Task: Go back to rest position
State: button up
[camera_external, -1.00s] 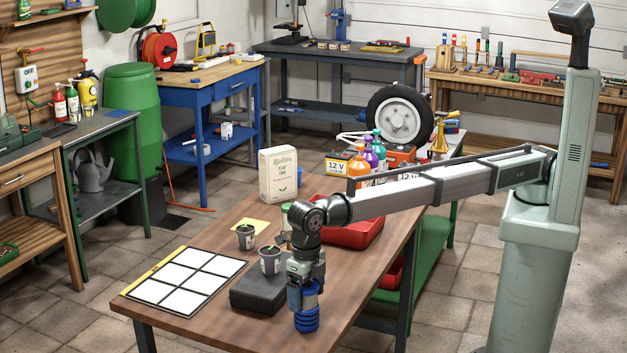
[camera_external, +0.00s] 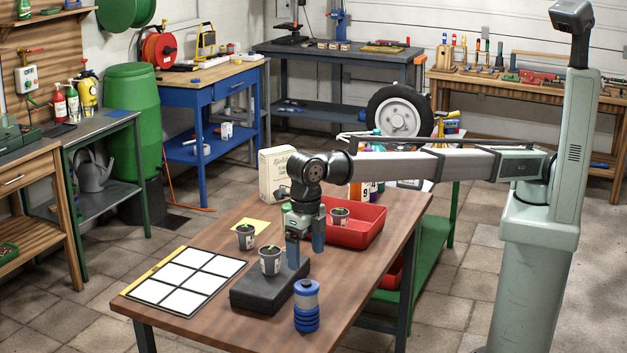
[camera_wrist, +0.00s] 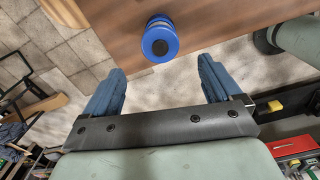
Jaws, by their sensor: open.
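My gripper (camera_external: 305,245) hangs above the wooden table in the outside view, its fingers pointing down near the black block (camera_external: 262,292). In the wrist view my gripper (camera_wrist: 161,92) is open with its two blue fingers wide apart and nothing between them. A blue ribbed cylinder with a clear middle (camera_external: 307,306) stands upright at the table's near right edge, apart from my gripper. It also shows in the wrist view as a blue disc (camera_wrist: 159,38) beyond the fingertips.
A red tray (camera_external: 372,226) with a pot (camera_external: 340,217) lies at right. A white grid mat (camera_external: 150,290) lies at left, a carton (camera_external: 277,178) at the back.

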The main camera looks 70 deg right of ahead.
jog(key=shift+r, duration=0.3)
dwell(0.5)
